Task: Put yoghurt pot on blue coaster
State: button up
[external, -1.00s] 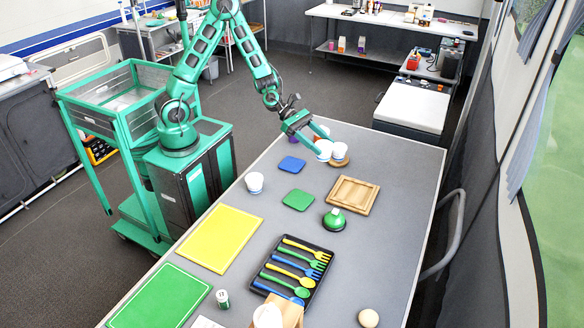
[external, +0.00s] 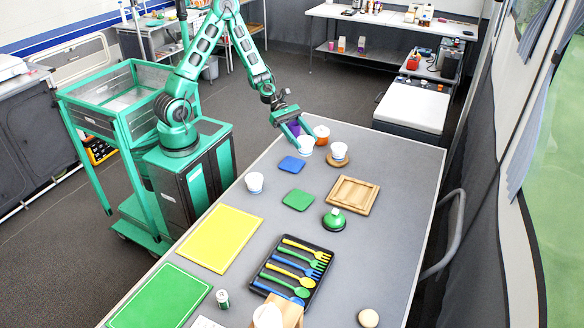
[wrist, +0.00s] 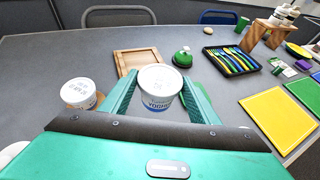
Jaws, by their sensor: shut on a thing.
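My gripper (external: 298,138) is shut on a white yoghurt pot (external: 306,146). In the wrist view the pot (wrist: 158,92), with "YOGHURT" lettering on its side, sits between the two green fingers (wrist: 160,100). The blue coaster (external: 292,165) lies flat on the grey table, in front of and slightly left of the held pot in the external view. Nothing stands on it. The blue coaster does not show in the wrist view.
Another white pot (external: 339,150) stands on a round wooden coaster, right of my gripper. A third white pot (external: 254,182) is at left. A green coaster (external: 298,199) and a wooden tray (external: 352,181) lie nearer the camera.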

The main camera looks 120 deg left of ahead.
jog(key=s+a+r+m+g+h, duration=0.1)
jog(key=s+a+m+h, duration=0.1)
jog(key=s+a, duration=1.05)
send_over(291, 162)
jog(key=shift+s+f, duration=0.1)
jog(key=shift+f, duration=5.2)
jog(key=o, duration=1.1)
jog(key=shift+f, duration=0.1)
jog(key=shift+o, duration=0.2)
